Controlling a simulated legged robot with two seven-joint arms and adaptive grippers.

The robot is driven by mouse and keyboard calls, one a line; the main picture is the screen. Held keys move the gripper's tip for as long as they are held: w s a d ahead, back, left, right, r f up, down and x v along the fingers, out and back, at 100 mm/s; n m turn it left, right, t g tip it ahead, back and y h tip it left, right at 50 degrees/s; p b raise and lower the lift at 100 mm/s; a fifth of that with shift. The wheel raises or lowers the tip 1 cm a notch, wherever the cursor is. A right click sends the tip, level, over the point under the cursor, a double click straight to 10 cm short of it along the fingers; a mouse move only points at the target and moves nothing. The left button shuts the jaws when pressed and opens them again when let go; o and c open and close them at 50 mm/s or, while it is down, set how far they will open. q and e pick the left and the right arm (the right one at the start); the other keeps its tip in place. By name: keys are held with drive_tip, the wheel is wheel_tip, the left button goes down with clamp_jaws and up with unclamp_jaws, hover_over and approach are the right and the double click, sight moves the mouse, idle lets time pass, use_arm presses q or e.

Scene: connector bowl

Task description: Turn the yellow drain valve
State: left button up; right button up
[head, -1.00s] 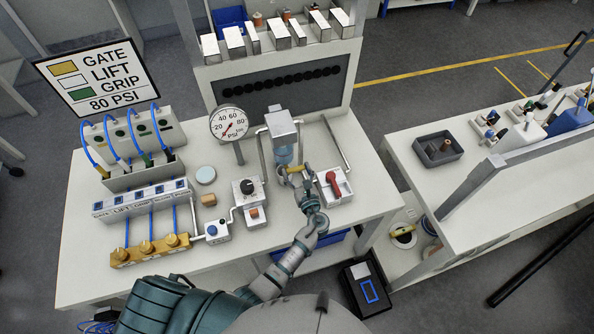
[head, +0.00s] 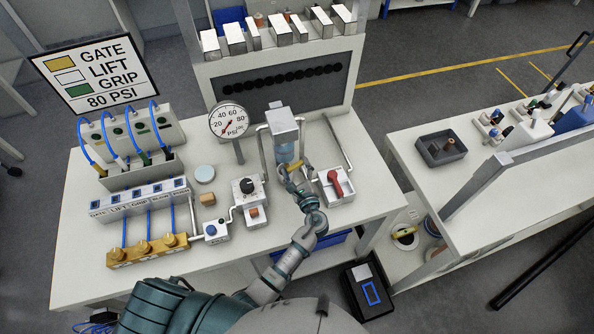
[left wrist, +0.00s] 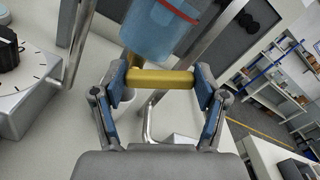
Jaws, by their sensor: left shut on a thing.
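The yellow drain valve (head: 295,165) is a short bar under the clear blue filter bowl (head: 285,152). In the left wrist view the yellow valve bar (left wrist: 160,79) lies crosswise between my left gripper's two blue-padded fingers, just below the bowl (left wrist: 158,28). My left gripper (head: 292,176) is shut on the bar, one finger at each end. In the head view the bar slants down to the right and the fingers partly hide it. My right gripper is not in view.
A red-handled valve (head: 335,182) stands close to the right of my left gripper. A black-knob regulator box (head: 248,190) stands to the left, and a pressure gauge (head: 228,120) behind it. Bent grey pipes flank the bowl. The bench front is fairly clear.

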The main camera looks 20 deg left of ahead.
use_arm(q)
drive_tip(key=n+b, duration=0.2)
drive_tip(key=n, duration=0.2)
drive_tip(key=shift+s+a+r+n+b, duration=0.25)
drive_tip(key=shift+a+n+b, duration=0.15)
drive_tip(key=n+b, duration=0.2)
drive_tip(key=n, duration=0.1)
drive_tip(key=shift+s+a+n+b, duration=0.3)
drive_tip(key=shift+a+n+b, duration=0.05)
drive_tip(key=shift+n+b, duration=0.05)
drive_tip(key=shift+s+a+r+n+b, duration=0.15)
drive_tip(key=shift+n+b, duration=0.35)
drive_tip(key=shift+n, duration=0.3)
drive_tip(key=o, duration=1.2)
drive_tip(key=shift+c, duration=0.2)
